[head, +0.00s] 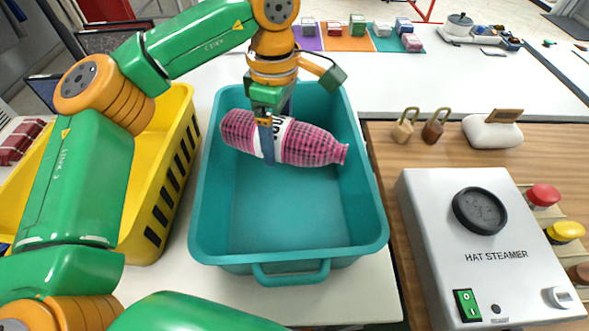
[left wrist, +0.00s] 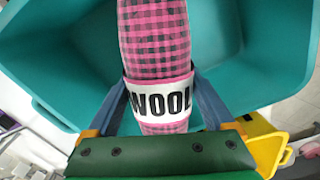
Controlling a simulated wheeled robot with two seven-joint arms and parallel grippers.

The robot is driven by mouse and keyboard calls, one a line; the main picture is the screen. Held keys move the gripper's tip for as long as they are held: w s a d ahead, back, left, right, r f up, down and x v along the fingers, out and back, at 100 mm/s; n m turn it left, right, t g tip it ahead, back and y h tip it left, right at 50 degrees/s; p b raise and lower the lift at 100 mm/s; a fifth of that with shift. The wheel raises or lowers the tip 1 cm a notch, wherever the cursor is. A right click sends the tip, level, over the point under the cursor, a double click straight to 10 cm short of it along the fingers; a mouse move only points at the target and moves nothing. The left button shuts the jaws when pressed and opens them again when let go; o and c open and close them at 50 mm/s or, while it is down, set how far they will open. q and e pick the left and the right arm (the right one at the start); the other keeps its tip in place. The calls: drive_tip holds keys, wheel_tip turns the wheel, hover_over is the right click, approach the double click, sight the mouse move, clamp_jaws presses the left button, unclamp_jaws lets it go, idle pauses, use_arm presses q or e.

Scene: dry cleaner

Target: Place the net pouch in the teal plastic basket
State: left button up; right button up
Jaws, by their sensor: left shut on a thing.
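The net pouch (head: 308,143) is a pink and black checked bag with a white band lettered "WOOL". My left gripper (head: 268,150) is shut on it around the band. The pouch lies across the far part of the teal plastic basket (head: 289,255), within its rim. I cannot tell whether it touches the basket floor. In the left wrist view the pouch (left wrist: 160,85) runs between my left gripper's two fingers (left wrist: 160,105), with the teal basket (left wrist: 265,50) around it. The near part of the basket is empty. My right gripper is not in view.
A yellow basket (head: 150,225) stands left of the teal one. A hat steamer (head: 490,240) sits at the right on a wooden top, with two padlocks (head: 418,127) and a white block (head: 492,131) behind it. Small folded items on coloured mats (head: 345,40) lie at the back.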

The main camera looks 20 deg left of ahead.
use_arm(q)
drive_tip(key=f, duration=0.1)
drive_tip(key=f+b, duration=0.1)
drive_tip(key=f, duration=0.1)
drive_tip(key=shift+w+f, duration=0.1)
drive_tip(key=shift+w, duration=0.3)
drive_tip(key=p, duration=0.2)
approach(282, 189)
wheel_tip(282, 189, down, 5)
drive_tip(key=shift+f, duration=0.35)
drive_tip(key=shift+f+b, duration=0.15)
drive_tip(key=shift+b, duration=0.3)
drive_tip(key=o, duration=1.4)
drive_tip(key=shift+o, duration=0.3)
drive_tip(key=shift+r, duration=0.55)
wheel_tip(282, 189, up, 11)
drive_tip(key=shift+r+b, duration=0.2)
drive_tip(key=shift+b, duration=0.1)
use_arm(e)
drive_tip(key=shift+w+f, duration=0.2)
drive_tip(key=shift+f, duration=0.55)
